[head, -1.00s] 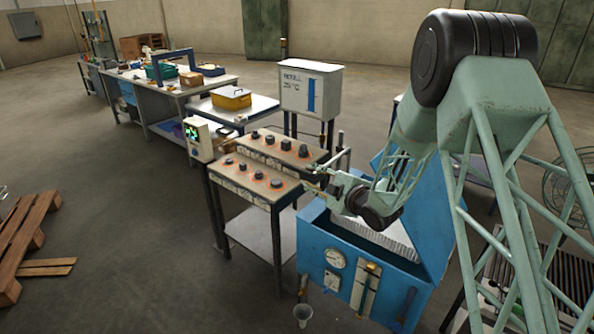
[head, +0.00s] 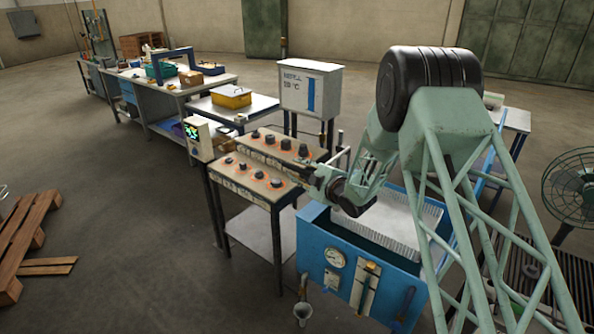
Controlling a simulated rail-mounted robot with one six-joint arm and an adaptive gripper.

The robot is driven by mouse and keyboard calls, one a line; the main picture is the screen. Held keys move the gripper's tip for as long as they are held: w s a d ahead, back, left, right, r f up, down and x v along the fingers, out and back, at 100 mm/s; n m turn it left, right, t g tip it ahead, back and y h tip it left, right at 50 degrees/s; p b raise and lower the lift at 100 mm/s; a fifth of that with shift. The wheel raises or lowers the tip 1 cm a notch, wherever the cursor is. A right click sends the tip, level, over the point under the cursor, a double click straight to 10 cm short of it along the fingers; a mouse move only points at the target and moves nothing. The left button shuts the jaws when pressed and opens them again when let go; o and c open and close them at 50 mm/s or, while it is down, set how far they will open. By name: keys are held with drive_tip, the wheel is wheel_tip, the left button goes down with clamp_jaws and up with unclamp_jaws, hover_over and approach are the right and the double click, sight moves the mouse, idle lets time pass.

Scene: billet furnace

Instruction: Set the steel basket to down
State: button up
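The steel basket appears to be the pale, ribbed metal piece (head: 405,212) in the open top of the blue tank (head: 335,243). My arm covers part of it, and I cannot tell how high it sits. My gripper (head: 307,168) is left of the basket, at the right end of the control panels (head: 290,143), close to their knobs. It is small and partly merged with the panels behind it, so its finger opening is unclear. I see nothing clearly held in it.
A workbench (head: 180,90) and yellow box (head: 231,97) are farther back. A pallet (head: 28,235) lies at left. A fan (head: 578,187) stands at right.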

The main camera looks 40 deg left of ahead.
drive_tip(key=shift+c, duration=0.9)
clamp_jaws()
drive_tip(key=shift+f, duration=0.15)
wheel_tip(320, 180, down, 24)
drive_tip(key=b, duration=1.6)
drive_tip(key=shift+s+d+r, duration=0.1)
drive_tip(key=shift+r, duration=0.15)
drive_tip(key=shift+f, duration=0.1)
drive_tip(key=shift+o, duration=0.9)
unclamp_jaws()
drive_tip(key=shift+r, duration=0.2)
